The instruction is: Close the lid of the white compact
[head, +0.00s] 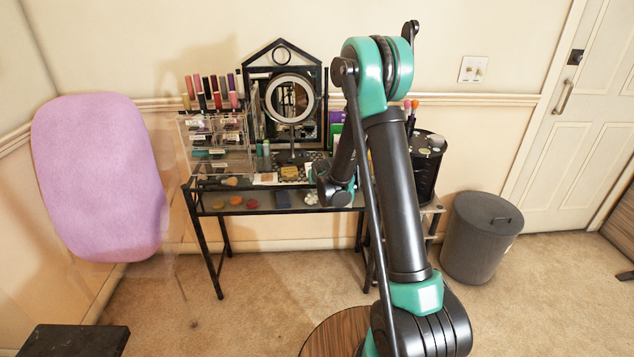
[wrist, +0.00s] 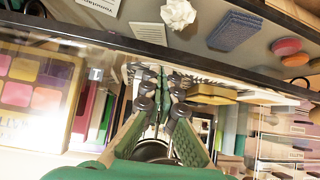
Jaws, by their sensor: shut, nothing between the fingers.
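My gripper (wrist: 163,84) shows in the middle of the wrist view, its green-and-black fingers close together with nothing between them. It is at the front edge of the glass-topped vanity table (head: 262,187). In the head view my arm's end covers that part of the table, and the fingers cannot be made out. I cannot pick out the white compact with certainty. A small pale item (head: 265,178) lies on the tabletop left of my arm's end, too small to tell whether it has a lid. A gold box (wrist: 212,93) lies just right of my fingertips in the wrist view.
A round lit mirror (head: 290,98), a clear drawer organizer (head: 217,150) and several lipsticks stand on the table. A black drum-shaped holder (head: 427,165) is at the right. An eyeshadow palette (wrist: 35,95) is left in the wrist view. A shelf lies below the tabletop.

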